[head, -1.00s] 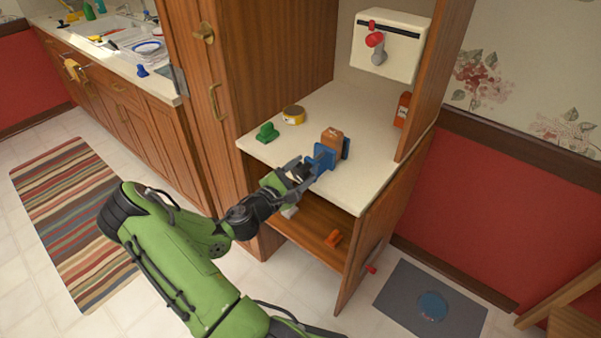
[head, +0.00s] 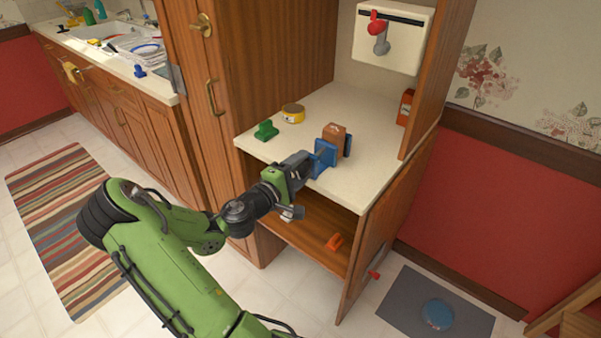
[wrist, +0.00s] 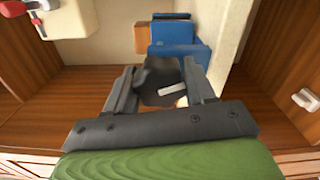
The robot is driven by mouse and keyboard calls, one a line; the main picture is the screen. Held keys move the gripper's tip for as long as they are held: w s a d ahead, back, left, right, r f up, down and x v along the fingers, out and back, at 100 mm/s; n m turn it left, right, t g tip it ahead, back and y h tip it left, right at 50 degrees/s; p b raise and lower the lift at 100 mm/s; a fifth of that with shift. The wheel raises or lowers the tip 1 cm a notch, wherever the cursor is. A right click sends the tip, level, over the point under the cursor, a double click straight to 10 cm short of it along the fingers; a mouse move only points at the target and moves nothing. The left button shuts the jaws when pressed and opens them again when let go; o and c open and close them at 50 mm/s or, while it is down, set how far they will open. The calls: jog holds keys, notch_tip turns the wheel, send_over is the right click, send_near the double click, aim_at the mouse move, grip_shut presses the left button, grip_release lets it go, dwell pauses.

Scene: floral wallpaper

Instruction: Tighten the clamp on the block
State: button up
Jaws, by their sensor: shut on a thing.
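The brown block (head: 335,136) stands on the cream counter inside the cabinet, with a blue plate of the clamp (head: 324,157) on its near side and a blue part behind it. In the wrist view the clamp (wrist: 185,45) is ahead of my fingers, and a sliver of the block (wrist: 140,38) shows at its left. My gripper (head: 307,161) is at the near side of the clamp. In the wrist view my gripper (wrist: 158,88) is shut on the clamp's dark knob (wrist: 158,75), which carries a pale bar. The contact of clamp and block is partly hidden.
A green object (head: 266,130) and a yellow tin (head: 293,113) sit left of the block. An orange box (head: 405,107) stands at the right wall. A white box (head: 393,40) hangs behind. An orange item (head: 334,241) lies on the lower shelf.

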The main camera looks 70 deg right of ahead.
jog(key=shift+w+m, duration=0.1)
jog(key=shift+m, duration=0.3)
jog(key=o, duration=1)
jog(key=shift+p+v, duration=0.8)
jog(key=shift+v, duration=7.1)
